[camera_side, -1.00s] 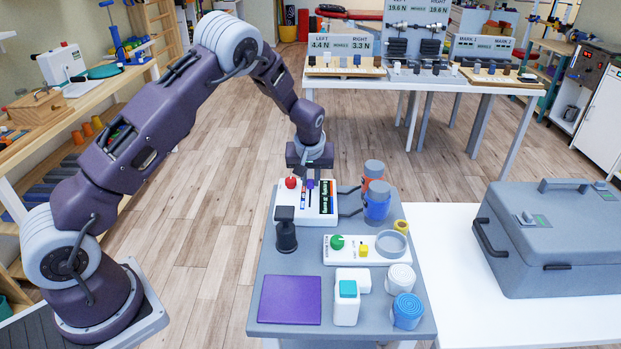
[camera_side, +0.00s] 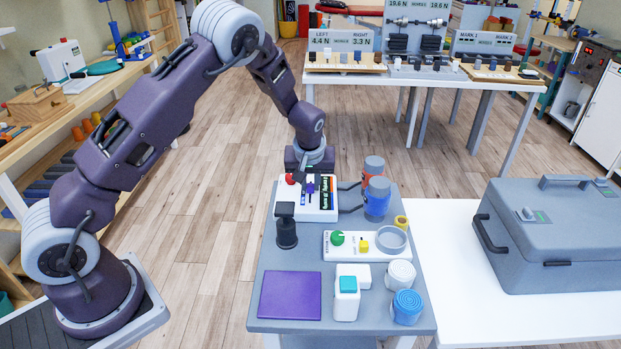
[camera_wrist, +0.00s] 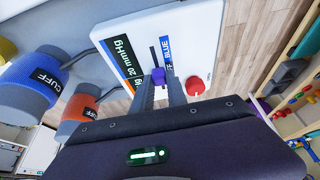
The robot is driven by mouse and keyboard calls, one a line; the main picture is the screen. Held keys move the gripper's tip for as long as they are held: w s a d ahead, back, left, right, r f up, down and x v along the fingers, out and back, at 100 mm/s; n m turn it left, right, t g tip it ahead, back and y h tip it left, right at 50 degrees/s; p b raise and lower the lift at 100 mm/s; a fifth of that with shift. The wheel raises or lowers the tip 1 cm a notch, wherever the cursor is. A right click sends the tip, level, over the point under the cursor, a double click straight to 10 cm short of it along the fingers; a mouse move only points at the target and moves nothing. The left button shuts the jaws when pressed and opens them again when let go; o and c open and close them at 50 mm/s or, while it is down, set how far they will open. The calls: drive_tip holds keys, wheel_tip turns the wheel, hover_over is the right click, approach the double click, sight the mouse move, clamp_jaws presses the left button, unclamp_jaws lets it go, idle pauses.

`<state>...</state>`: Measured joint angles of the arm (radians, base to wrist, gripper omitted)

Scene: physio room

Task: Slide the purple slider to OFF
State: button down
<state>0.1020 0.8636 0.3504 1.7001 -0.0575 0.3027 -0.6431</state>
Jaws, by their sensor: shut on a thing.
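The purple slider (camera_wrist: 158,76) shows in the wrist view on a dark track in the white panel (camera_wrist: 120,32). My gripper (camera_wrist: 159,84) is shut on the slider, with one finger on each side of it. In the side view the slider (camera_side: 310,187) is a small purple spot under my gripper (camera_side: 309,178) on the panel (camera_side: 320,213). No OFF mark can be read in full.
A red knob (camera_wrist: 195,86) stands right beside my fingers. A dark display (camera_wrist: 125,60) reads 20 mmHg. Blue (camera_side: 376,206) and orange (camera_side: 374,166) cuff cylinders stand to the panel's right. A black upright device (camera_side: 286,228) stands in front. A purple mat (camera_side: 290,295) lies nearer.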

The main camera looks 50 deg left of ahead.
sight(310, 200)
drive_tip(key=c, duration=1.3)
unclamp_jaws()
drive_tip(key=v, duration=0.7)
drive_tip(key=s+d+r+m+t+h, duration=0.1)
drive_tip(key=s+d+r+m+h, duration=0.15)
drive_tip(key=s+r, duration=0.55)
drive_tip(key=s+d+r+m+h, duration=0.15)
drive_tip(key=s+d+r, duration=0.25)
drive_tip(key=s+r, duration=0.45)
drive_tip(key=s+d+m, duration=0.1)
drive_tip(key=s, duration=0.4)
drive_tip(key=s+d+r+m+t, duration=0.1)
drive_tip(key=s+m, duration=0.1)
drive_tip(key=s, duration=0.4)
drive_tip(key=s+d+m, duration=0.1)
drive_tip(key=s+m, duration=0.1)
drive_tip(key=s, duration=0.3)
drive_tip(key=shift+s+d+r+y, duration=0.1)
drive_tip(key=shift+s+r+y, duration=0.2)
drive_tip(key=shift+s+y, duration=0.1)
